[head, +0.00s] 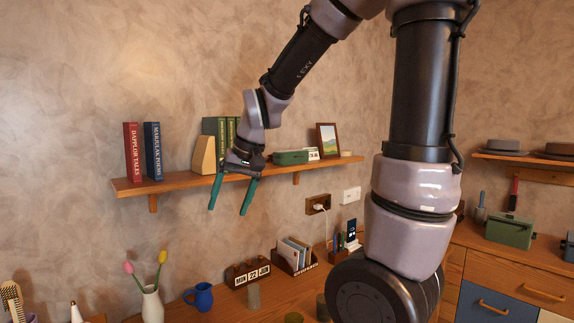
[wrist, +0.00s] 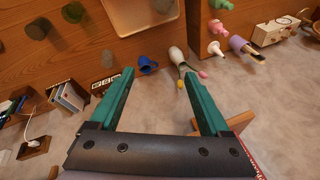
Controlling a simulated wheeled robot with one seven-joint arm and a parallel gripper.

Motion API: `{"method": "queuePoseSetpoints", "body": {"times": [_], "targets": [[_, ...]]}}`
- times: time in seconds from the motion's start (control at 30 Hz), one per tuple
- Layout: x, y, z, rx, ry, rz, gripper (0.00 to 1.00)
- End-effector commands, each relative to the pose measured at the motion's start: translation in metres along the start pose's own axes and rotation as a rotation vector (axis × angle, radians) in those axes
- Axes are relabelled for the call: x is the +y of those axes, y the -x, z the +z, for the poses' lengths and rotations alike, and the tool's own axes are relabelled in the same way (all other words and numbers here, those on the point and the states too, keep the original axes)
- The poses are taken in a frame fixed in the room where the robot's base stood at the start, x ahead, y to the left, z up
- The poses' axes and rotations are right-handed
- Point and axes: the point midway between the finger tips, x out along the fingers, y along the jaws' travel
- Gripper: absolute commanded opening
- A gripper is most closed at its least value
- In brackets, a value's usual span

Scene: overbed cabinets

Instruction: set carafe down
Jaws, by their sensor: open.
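My gripper (head: 228,208) is open with nothing between its teal fingers. It hangs in front of the wall shelf, fingers pointing down, above the desk. The open fingers also show in the wrist view (wrist: 157,74). I cannot pick out a carafe with certainty in either view. A white vase (head: 152,304) with a pink and a yellow tulip stands on the desk at lower left of the head view. It also shows beyond the fingertips in the wrist view (wrist: 177,55). A blue mug (head: 200,297) stands beside it, apart from my gripper.
The wall shelf (head: 125,187) holds books, a green box (head: 290,157) and a framed picture (head: 328,140). On the desk are a date block (head: 247,272), a grey cup (head: 253,297) and a letter holder (head: 294,255). A wooden tray (wrist: 130,18) shows in the wrist view.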

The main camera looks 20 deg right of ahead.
Motion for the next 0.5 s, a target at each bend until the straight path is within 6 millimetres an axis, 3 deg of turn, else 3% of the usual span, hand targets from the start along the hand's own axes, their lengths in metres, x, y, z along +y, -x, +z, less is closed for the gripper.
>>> {"method": "queuePoseSetpoints", "body": {"times": [0.03,0.2,0.4,0.5], "targets": [[0.008,0.019,0.002,0.036,-0.024,-0.010,0.81],[0.031,0.071,0.017,0.140,-0.092,-0.021,0.81],[0.054,0.118,0.043,0.263,-0.165,-0.011,0.81],[0.062,0.132,0.056,0.310,-0.192,-0.001,0.81]]}}
